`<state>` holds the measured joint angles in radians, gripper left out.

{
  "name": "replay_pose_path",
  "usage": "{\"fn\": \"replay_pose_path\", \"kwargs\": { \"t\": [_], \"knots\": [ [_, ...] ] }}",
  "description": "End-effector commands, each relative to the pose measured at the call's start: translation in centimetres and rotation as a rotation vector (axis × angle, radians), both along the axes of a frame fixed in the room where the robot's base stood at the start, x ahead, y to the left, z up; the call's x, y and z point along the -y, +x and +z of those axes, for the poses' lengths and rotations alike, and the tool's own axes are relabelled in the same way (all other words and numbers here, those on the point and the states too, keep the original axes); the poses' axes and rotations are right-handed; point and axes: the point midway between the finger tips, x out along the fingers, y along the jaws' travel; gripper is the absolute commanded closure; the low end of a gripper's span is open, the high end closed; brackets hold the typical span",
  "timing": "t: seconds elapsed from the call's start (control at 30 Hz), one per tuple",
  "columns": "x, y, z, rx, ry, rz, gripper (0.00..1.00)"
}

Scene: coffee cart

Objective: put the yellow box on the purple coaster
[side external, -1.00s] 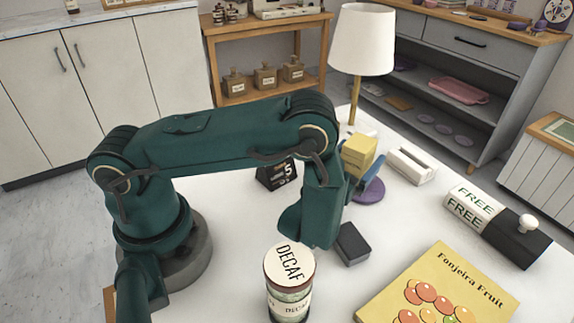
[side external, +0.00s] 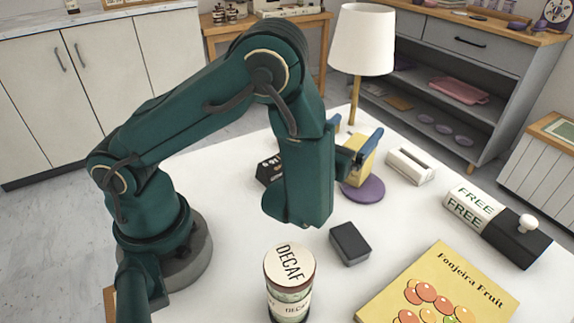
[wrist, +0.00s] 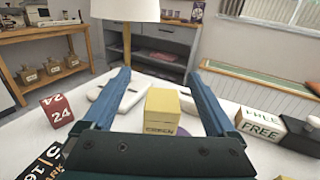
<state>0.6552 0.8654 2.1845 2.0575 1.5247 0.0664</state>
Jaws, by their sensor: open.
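The yellow box (side external: 362,170) stands upright on the purple coaster (side external: 368,191), toward its back-left part in the side view. The box also shows in the wrist view (wrist: 163,110), with a little of the coaster (wrist: 183,132) to its right. My gripper (side external: 355,134) is open and empty, its blue fingers raised around the top of the box's outline. In the wrist view my gripper (wrist: 159,75) has its fingers well apart, with the box between them and clear gaps on both sides. The arm hides part of the box's left side in the side view.
A white lamp (side external: 360,40) stands behind the box, a white slotted block (side external: 411,165) to its right. A black block (side external: 350,244), DECAF tin (side external: 289,285), yellow book (side external: 440,300) and FREE sign (side external: 472,206) lie nearer. White table shows between them.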

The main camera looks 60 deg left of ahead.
Motion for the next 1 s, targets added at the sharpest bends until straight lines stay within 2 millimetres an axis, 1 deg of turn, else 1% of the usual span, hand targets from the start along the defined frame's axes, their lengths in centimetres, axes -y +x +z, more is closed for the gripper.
{"fn": "replay_pose_path", "kwargs": {
  "t": [0.07, 0.17, 0.2, 0.27, 0.3, 0.37, 0.4, 0.47, 0.5, 0.57, 0.6, 0.67, 0.7, 0.77, 0.83, 0.9, 1.0],
  "knots": [
    [-1.7, -0.7, 1.0, 0.017, -0.042, 0.079, 0.08],
    [-5.3, -2.8, 2.5, 0.048, -0.149, 0.264, 0.08],
    [-7.0, -4.1, 3.0, 0.064, -0.209, 0.357, 0.08],
    [-9.2, -6.5, 3.5, 0.088, -0.313, 0.501, 0.08],
    [-10.4, -8.2, 3.6, 0.104, -0.387, 0.593, 0.08],
    [-11.6, -10.8, 3.5, 0.129, -0.505, 0.725, 0.08],
    [-12.1, -12.5, 3.3, 0.146, -0.587, 0.811, 0.08],
    [-12.4, -14.9, 2.8, 0.174, -0.719, 0.930, 0.08],
    [-12.3, -16.3, 2.4, 0.194, -0.809, 1.004, 0.08],
    [-11.7, -18.3, 1.8, 0.225, -0.955, 1.108, 0.08],
    [-11.0, -19.4, 1.4, 0.247, -1.056, 1.173, 0.08],
    [-9.7, -20.7, 0.9, 0.283, -1.214, 1.259, 0.08],
    [-8.7, -21.4, 0.6, 0.306, -1.322, 1.309, 0.08],
    [-7.0, -22.0, 0.4, 0.343, -1.491, 1.374, 0.08],
    [-4.8, -22.2, 0.5, 0.387, -1.694, 1.431, 0.08],
    [-2.7, -22.0, 1.0, 0.427, -1.889, 1.468, 0.08],
    [-0.3, -21.3, 2.3, 0.474, -2.135, 1.485, 0.08]
  ]
}}
